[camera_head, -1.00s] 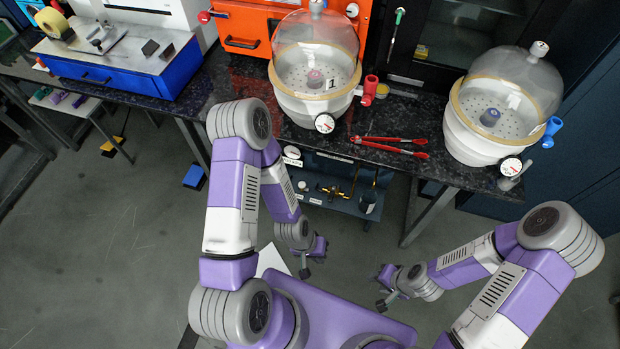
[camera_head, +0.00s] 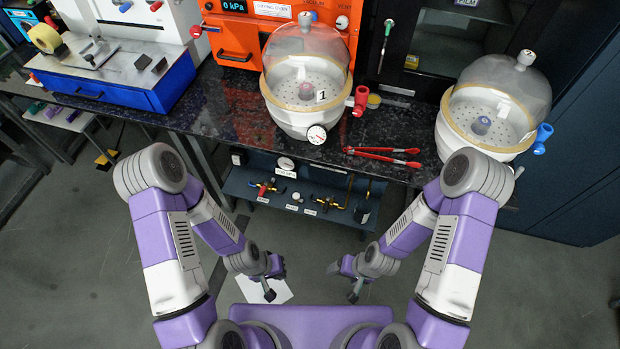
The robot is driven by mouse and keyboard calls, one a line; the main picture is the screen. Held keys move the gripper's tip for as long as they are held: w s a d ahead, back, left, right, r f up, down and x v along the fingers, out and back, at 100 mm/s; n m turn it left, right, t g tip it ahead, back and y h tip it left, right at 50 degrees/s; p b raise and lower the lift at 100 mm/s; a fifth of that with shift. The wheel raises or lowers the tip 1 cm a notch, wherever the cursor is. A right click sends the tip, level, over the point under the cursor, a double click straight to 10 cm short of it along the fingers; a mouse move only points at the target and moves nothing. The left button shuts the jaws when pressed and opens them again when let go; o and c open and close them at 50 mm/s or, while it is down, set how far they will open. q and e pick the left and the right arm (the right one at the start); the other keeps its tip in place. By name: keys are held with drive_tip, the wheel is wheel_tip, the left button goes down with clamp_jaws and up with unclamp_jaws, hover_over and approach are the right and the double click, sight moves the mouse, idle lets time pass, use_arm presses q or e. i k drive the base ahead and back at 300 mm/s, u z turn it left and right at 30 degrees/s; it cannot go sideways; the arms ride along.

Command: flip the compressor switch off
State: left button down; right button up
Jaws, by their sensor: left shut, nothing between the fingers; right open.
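I cannot make out a switch clearly marked as the compressor's. Under the bench, a dark lower shelf (camera_head: 250,190) carries small fittings. These include a valve with a red handle (camera_head: 263,189), a brass fitting (camera_head: 335,203), a round white gauge (camera_head: 286,163) and small white labels. My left gripper (camera_head: 271,284) is shut and empty, low in front of this shelf. My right gripper (camera_head: 346,283) is open and empty, to its right at about the same height. Both are apart from the shelf and its fittings.
On the dark speckled bench (camera_head: 225,110) stand an orange oven (camera_head: 235,45), two domed desiccators (camera_head: 298,118) (camera_head: 452,142), red tongs (camera_head: 383,154) and a blue-based machine (camera_head: 120,92). The bench edge overhangs the shelf. The floor in front is mostly clear.

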sight(236, 160)
drive_tip(key=k, duration=0.65)
drive_tip(key=u, duration=0.8)
drive_tip(key=i, duration=1.3)
drive_tip(key=z, duration=0.75)
drive_tip(key=i, duration=0.35)
drive_tip(key=z, duration=0.4)
